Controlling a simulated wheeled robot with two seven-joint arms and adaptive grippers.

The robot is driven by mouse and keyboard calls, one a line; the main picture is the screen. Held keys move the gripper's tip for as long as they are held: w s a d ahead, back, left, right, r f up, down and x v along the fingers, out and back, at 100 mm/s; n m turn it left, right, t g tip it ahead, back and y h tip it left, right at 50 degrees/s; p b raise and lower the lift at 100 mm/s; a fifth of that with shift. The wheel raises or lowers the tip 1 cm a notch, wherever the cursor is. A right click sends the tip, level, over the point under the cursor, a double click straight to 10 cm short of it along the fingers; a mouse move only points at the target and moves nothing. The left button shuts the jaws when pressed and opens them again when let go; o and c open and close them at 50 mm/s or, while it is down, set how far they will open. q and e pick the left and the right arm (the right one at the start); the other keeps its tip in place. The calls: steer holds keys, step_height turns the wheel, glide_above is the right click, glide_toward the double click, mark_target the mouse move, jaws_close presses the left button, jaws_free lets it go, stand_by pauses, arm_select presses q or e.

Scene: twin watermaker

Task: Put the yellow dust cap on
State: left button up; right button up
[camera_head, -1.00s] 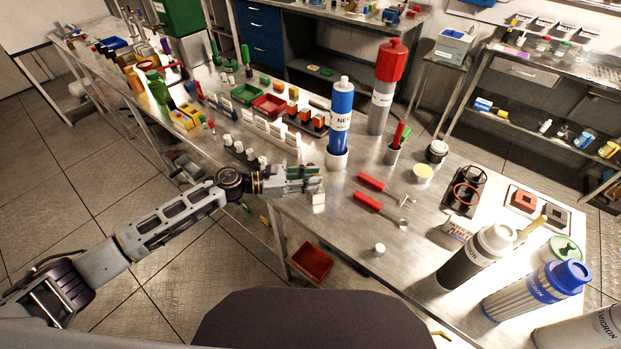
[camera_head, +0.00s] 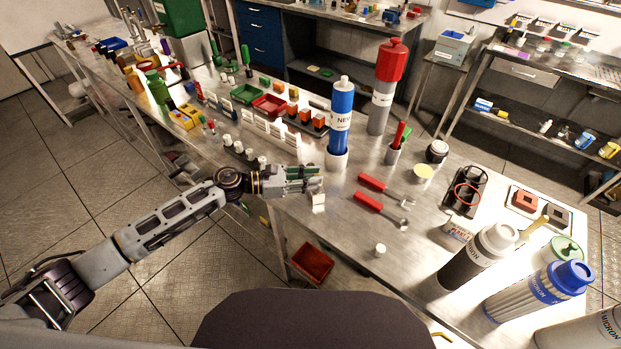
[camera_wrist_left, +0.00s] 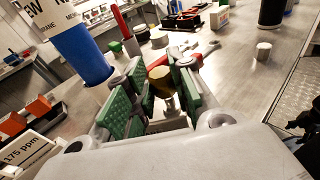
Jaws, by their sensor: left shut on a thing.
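The yellow dust cap (camera_wrist_left: 160,78) shows in the left wrist view as a small dull-yellow round piece between the green finger pads. My left gripper (camera_wrist_left: 158,92) is shut on it. In the head view my left gripper (camera_head: 305,182) is at the table's near left edge, and I cannot make out the cap there. A small pale block (camera_head: 317,199) is just below the fingertips. In the left wrist view something whitish shows under the cap, partly hidden by the fingers, and I cannot tell whether the cap touches it. My right gripper is not in view.
A blue cartridge (camera_head: 341,120) stands just beyond the gripper. Two red-handled wrenches (camera_head: 368,202) lie to its right. A small white cap (camera_head: 379,250) lies near the front edge with bare tabletop around it. Large filter housings (camera_head: 478,257) stand at the right.

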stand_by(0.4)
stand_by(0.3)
arm_select(q)
steer(key=shift+f+b, duration=0.7)
steer(key=shift+b, duration=0.2)
steer(key=shift+f+b, duration=0.65)
stand_by(0.4)
steer(key=o, duration=0.7)
steer(key=shift+o, duration=0.2)
steer(key=v, duration=1.2)
